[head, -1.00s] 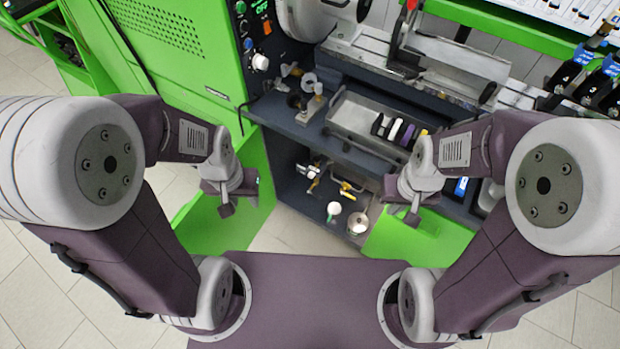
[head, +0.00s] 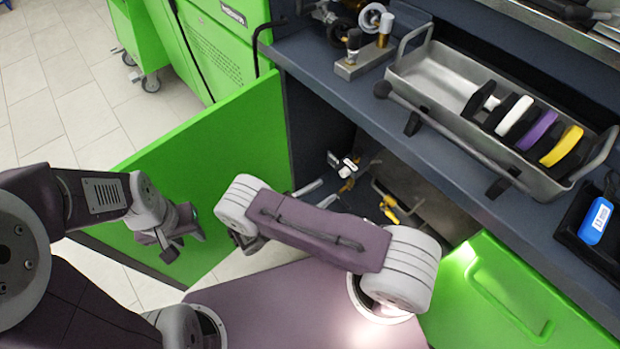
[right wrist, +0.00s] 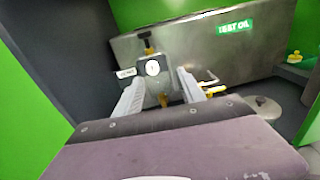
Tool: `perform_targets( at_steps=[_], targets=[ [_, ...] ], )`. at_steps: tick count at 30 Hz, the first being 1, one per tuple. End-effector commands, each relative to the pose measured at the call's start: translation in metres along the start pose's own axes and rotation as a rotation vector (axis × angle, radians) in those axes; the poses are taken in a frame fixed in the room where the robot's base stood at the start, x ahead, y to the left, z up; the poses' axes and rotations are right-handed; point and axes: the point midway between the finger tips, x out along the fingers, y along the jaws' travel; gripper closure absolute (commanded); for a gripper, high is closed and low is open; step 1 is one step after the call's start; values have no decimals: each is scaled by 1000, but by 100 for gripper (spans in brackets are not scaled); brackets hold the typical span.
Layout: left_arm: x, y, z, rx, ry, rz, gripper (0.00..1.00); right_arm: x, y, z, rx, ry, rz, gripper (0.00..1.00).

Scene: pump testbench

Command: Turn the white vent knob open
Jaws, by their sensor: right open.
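In the right wrist view, a round white knob-like face (right wrist: 152,68) with a small dark mark sits on a grey fitting in front of the grey tank. I take it for the vent knob, though it could be a gauge. My right gripper (right wrist: 157,86) is open, its two pale fingers to either side of the fitting; contact is not clear. In the head view, the white part (head: 348,165) is small inside the cabinet, and my right gripper (head: 328,188) points at it from the lower left. My left gripper (head: 184,240) hangs near the green door; its opening is unclear.
The tank (right wrist: 215,48) reads "TEST OIL" and has yellow fittings. Green cabinet doors (head: 215,160) stand open on both sides. The bench top (head: 330,75) overhangs the cabinet and bears a metal tray (head: 440,70) with several coloured-handled items.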

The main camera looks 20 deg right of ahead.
Motion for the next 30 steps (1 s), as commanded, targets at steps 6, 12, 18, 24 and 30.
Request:
perform_targets(
  at_steps=[6,12,18,24,30],
  targets=[
    [6,0,0,0,1,0,64,-3,6,-10,-16,-44,58,53],
    [14,0,1,0,1,0,64,27,6,-11,-17,-43,50,53],
    [23,0,2,0,1,0,64,68,8,-10,-17,-41,50,53],
    [27,0,2,0,1,0,64,86,10,-7,-15,-41,53,53],
    [26,0,2,0,1,0,64,87,10,-6,-15,-41,54,53]
  ],
)
